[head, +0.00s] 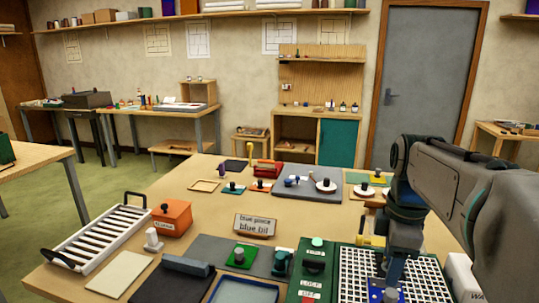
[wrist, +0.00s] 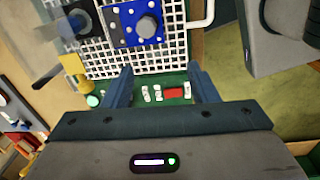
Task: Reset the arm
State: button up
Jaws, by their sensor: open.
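My gripper (wrist: 162,84) is open in the wrist view, with its two dark fingers apart and nothing held between them. Past the fingertips lies a green panel (wrist: 147,80) with white labels and a red block. A blue piece (wrist: 133,24) with a grey round knob and pale dots lies on the white grid (wrist: 178,50), ahead of the fingers. In the head view my arm comes in from the right and reaches down over the grid (head: 352,268). The blue piece (head: 386,293) shows at its lower end. The fingertips are hard to make out there.
A card (head: 255,224) reading "blue piece blue bit" stands mid-table. An orange box (head: 172,218), a white rack (head: 95,236) and a green control panel (head: 316,262) with labels stand around it. A grey board (head: 305,183) with small parts lies behind. Bare wood shows at front left.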

jog(key=s+a+f+m+t, duration=0.2)
jog(key=s+a+f+m, duration=0.7)
jog(key=m, duration=0.5)
jog(key=shift+x, duration=0.85)
jog(key=shift+s, duration=0.15)
